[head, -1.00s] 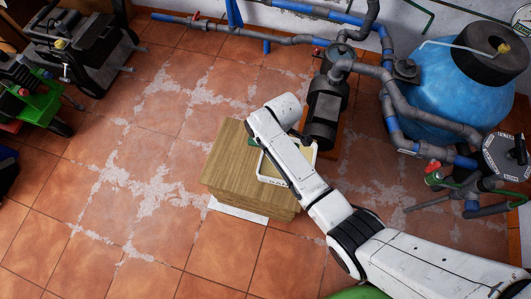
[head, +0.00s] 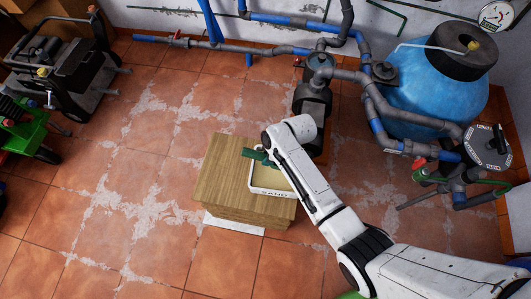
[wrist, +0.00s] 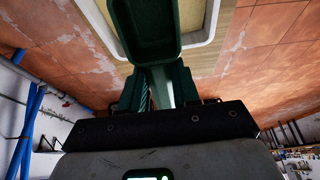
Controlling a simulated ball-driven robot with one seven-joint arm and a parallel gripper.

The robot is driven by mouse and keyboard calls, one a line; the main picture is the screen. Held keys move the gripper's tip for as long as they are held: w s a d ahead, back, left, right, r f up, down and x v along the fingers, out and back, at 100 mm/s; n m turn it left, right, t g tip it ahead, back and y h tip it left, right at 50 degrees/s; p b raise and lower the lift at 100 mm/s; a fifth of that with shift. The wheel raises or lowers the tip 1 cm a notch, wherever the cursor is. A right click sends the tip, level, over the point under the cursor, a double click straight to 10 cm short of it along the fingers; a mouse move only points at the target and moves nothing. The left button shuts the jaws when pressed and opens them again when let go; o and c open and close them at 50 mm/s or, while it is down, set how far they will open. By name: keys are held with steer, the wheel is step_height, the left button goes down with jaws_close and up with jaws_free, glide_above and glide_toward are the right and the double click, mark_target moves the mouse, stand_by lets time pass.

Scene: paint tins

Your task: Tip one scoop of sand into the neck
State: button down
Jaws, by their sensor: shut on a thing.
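A dark green scoop (wrist: 150,28) is held in my gripper (wrist: 158,88), with its bowl pointing away from the wrist. No sand shows in the part of the bowl I see. In the head view the scoop (head: 258,156) is over the left back edge of a white tray marked SAND (head: 272,191). Pale sand (head: 272,178) lies in the tray. The tray's rim also shows beyond the scoop in the wrist view (wrist: 213,20). A blue tank (head: 425,92) with a black top (head: 455,52) stands at right. I cannot tell which opening is the neck.
The tray sits on a wooden block (head: 222,178) on the tiled floor. A dark pump (head: 312,100) and grey and blue pipes stand behind it. A grey lidded vessel (head: 487,148) is at right.

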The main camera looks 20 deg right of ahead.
steer(key=y, duration=0.1)
steer(key=d+t+y+b, duration=0.1)
steer(key=shift+s+d+f+t+y, duration=0.1)
steer(key=shift+s+d+t+y, duration=0.05)
steer(key=shift+s+t+y, duration=0.2)
steer(key=shift+s+d+t+y+b, duration=0.5)
steer(key=shift+y+b, duration=0.35)
steer(key=shift+b, duration=0.45)
steer(key=shift+t+y+b, duration=0.3)
steer(key=shift+t+b, duration=0.05)
steer(key=shift+b, duration=0.2)
steer(key=shift+w+f+b, duration=0.1)
steer(key=shift+f+b, duration=3.15)
steer(key=shift+f, duration=0.3)
steer(key=shift+f, duration=0.15)
steer(key=shift+r, duration=4.15)
